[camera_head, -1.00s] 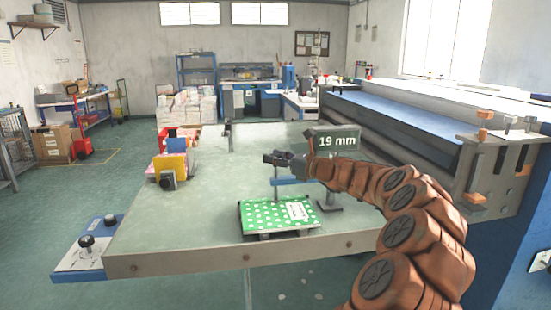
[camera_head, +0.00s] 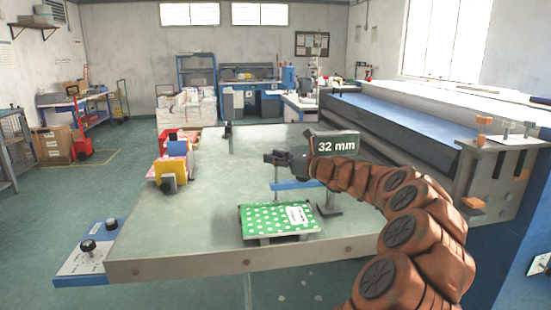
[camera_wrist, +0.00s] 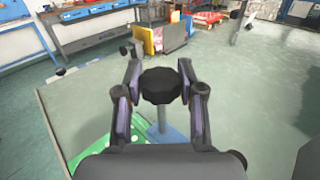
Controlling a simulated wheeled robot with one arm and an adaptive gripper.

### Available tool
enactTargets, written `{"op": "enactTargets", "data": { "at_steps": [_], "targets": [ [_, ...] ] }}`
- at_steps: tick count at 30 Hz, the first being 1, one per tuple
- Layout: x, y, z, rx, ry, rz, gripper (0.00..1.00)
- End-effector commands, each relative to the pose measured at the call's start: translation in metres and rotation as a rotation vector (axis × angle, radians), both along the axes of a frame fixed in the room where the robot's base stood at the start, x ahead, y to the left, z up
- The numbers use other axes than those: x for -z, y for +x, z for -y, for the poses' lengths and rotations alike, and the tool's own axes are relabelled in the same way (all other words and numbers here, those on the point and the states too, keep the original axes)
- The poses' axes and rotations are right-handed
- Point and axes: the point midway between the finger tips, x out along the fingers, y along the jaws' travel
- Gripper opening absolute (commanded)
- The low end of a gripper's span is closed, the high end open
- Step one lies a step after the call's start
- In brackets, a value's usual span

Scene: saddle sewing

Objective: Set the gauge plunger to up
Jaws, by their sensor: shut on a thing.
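The gauge display (camera_head: 337,145) reads 32 mm on its stand at the table's middle. The gauge plunger shows as a thin rod (camera_head: 276,175) in the head view, left of the display. In the wrist view its dark faceted knob (camera_wrist: 160,85) sits between my fingers. My gripper (camera_head: 270,158) is shut on this knob, above the blue bar (camera_head: 293,184) of the gauge. A green dotted book (camera_head: 272,220) with a white label lies below the plunger on a low support. The wrist view shows the rod running down toward the green cover.
The pale table (camera_head: 190,225) has free room left of the gauge. Red, blue and yellow books (camera_head: 171,168) stand at its left, held by a dark clamp. A control panel with black knobs (camera_head: 88,247) juts from the front left corner. A large machine (camera_head: 420,130) stands at the right.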

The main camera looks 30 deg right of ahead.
Motion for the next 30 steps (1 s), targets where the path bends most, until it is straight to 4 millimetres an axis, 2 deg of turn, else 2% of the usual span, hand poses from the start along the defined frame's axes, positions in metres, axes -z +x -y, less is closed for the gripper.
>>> {"op": "enactTargets", "data": {
  "at_steps": [1, 4, 14, 15, 23, 30],
  "targets": [
    [-0.0119, 0.0, -0.0003, 0.0, 0.001, 0.002, 0.0],
    [-0.0183, -0.0001, -0.0002, 0.0, 0.001, 0.002, 0.0],
    [-0.0172, 0.0, -0.0001, 0.0, -0.001, 0.001, 0.0],
    [-0.0171, -0.0001, 0.0, 0.0, -0.001, 0.001, 0.39],
    [-0.0169, 0.0, -0.0001, 0.0, -0.001, 0.0, 0.66],
    [-0.0169, -0.0001, 0.0, 0.0, -0.001, 0.0, 0.66]
  ]
}}
